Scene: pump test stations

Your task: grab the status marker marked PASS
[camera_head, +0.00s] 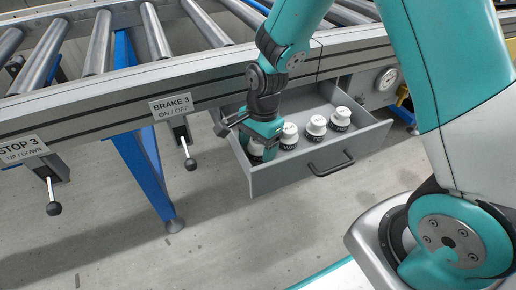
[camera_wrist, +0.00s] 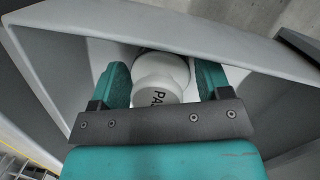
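The status marker marked PASS (camera_wrist: 160,80) is a white knob-shaped piece with a dark base, and the letters "PAS" show on it in the wrist view. It stands at the left end of a row in an open grey drawer (camera_head: 310,168). My gripper (camera_head: 258,143) reaches down into the drawer over this marker and hides most of it in the head view. In the wrist view, the teal fingers of my gripper (camera_wrist: 164,82) stand on either side of the marker. They look open, with a narrow gap at the right; contact on the left is unclear.
Several similar white markers stand to the right in the drawer, including a near one (camera_head: 289,136), a middle one (camera_head: 316,126) and a far one (camera_head: 340,118). The drawer's front wall has a dark handle (camera_head: 331,166). A roller conveyor (camera_head: 150,80) runs above; the BRAKE 3 lever (camera_head: 187,150) hangs left.

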